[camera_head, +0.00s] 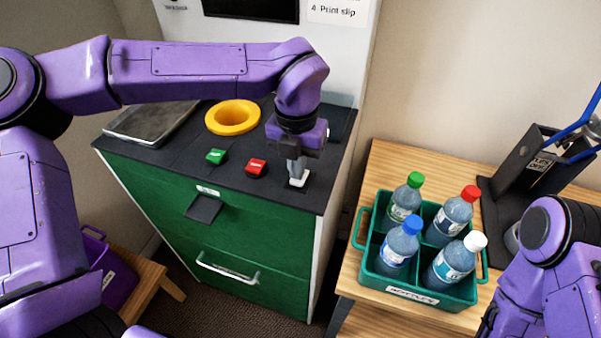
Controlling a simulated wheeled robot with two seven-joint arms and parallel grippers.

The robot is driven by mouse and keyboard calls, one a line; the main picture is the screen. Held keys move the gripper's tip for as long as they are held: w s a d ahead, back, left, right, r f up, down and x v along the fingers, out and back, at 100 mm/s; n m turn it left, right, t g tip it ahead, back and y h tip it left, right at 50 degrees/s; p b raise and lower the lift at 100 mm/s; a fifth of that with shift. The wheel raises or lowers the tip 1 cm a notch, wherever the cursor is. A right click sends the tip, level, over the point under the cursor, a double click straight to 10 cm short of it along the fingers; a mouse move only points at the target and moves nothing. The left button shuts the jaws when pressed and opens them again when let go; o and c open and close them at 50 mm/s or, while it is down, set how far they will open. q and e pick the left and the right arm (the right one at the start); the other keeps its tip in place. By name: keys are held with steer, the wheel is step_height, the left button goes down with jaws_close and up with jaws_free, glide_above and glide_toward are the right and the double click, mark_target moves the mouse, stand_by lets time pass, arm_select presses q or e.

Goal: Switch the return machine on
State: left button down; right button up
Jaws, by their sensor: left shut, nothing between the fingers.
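The return machine (215,255) has a green front and a dark top. On its top are a green button (216,156), a red button (256,167), a yellow ring-shaped opening (232,117) and a small white switch (300,179) near the right front corner. My left gripper (297,177) is shut and empty, pointing down at the white switch. Its fingertips are at the switch and partly cover it; I cannot tell whether they touch it or which way it is set. My right arm is at the lower right, with its gripper out of view.
A teal crate (376,284) with several capped bottles stands on a wooden table (385,160) at the right. A dark stand (525,165) is behind it. A grey flat plate (150,122) lies on the machine's left. A purple bin (118,278) sits at lower left.

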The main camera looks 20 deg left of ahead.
arm_select(q)
steer(key=shift+f+b, duration=0.45)
steer(key=shift+f, duration=0.35)
steer(key=shift+s+r, duration=0.1)
step_height(320, 180, up, 7)
steer(key=p, duration=0.6)
steer(key=shift+p, duration=0.3)
